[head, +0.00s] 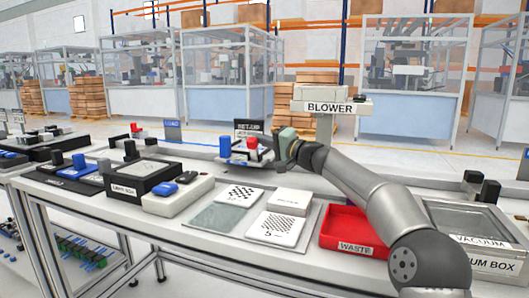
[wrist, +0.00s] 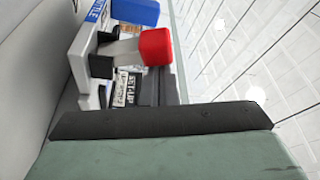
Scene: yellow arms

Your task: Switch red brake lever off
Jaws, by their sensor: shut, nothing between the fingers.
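The red brake lever (head: 252,143) has a red knob and stands at the set-up station at the back of the table in the head view. In the wrist view its red knob (wrist: 156,47) sits on a grey shaft, above the middle of the picture. My gripper (head: 276,146), greenish with dark fingers, is just right of the red knob in the head view. In the wrist view my gripper (wrist: 160,120) fills the bottom edge. It is shut and empty, with a visible gap to the knob there. Contact elsewhere on the lever cannot be told.
A blue lever (head: 225,146) stands just left of the red one. A set-up sign (head: 248,128) is behind it, and a blower sign (head: 330,107) is further right. A red waste tray (head: 357,226) and patterned plates (head: 240,194) lie in front on the table.

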